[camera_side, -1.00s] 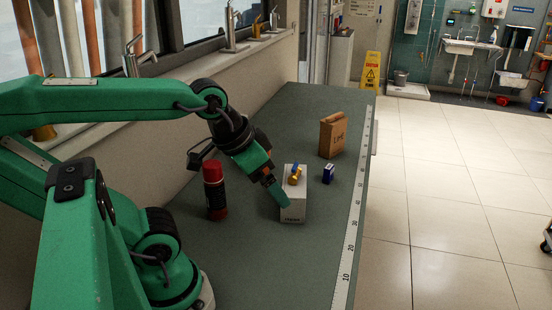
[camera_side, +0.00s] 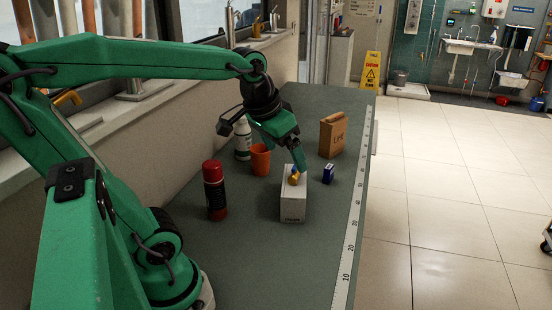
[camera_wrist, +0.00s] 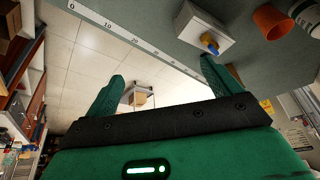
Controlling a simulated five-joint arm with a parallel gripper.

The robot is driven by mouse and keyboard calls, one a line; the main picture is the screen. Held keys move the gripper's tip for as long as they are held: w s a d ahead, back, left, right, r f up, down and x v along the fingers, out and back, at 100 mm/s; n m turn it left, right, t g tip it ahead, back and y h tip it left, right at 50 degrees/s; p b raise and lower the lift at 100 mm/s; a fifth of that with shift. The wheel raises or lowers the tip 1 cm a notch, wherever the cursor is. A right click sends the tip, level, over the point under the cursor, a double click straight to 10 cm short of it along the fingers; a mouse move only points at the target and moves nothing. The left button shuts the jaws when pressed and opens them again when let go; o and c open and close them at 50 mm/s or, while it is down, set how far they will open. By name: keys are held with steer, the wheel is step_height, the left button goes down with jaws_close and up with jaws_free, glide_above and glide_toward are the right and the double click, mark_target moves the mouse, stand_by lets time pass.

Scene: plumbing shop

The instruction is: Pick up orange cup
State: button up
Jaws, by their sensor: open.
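The orange cup (camera_side: 261,160) stands upright on the grey-green bench, left of and behind the white box. It also shows at the upper right of the wrist view (camera_wrist: 271,21). My gripper (camera_side: 300,165) is above and just behind the white box, to the right of the cup and apart from it. In the wrist view my gripper (camera_wrist: 162,75) has its two fingers spread wide with nothing between them. In the side view the fingers overlap the brass valve on the box, and contact cannot be told.
The white box (camera_side: 293,208) carries a brass valve with a blue handle (camera_side: 294,178). A red-and-black can (camera_side: 215,190) stands front left, and a white bottle (camera_side: 243,145) stands behind the cup.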

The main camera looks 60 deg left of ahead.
steer(key=w+a+n+g, duration=0.2)
steer(key=w+a, duration=0.5)
steer(key=a, duration=0.1)
steer(key=n+g, duration=0.3)
steer(key=n, duration=0.1)
glide_above(260, 155)
steer(key=w+a, duration=0.2)
steer(key=a, duration=0.1)
step_height(260, 155, down, 15)
steer(key=shift+s+a+f+h, duration=0.1)
steer(key=shift+s+f+h, duration=0.1)
steer(key=shift+f, duration=0.5)
steer(key=shift+s+a+f+h, duration=0.1)
steer(key=shift+f+h, duration=0.1)
steer(key=shift+f, duration=0.45)
steer(key=shift+f, duration=0.1)
steer(key=shift+w+f, duration=0.1)
steer(key=shift+f, duration=2.4)
steer(key=shift+c, duration=0.4)
steer(key=c, duration=1)
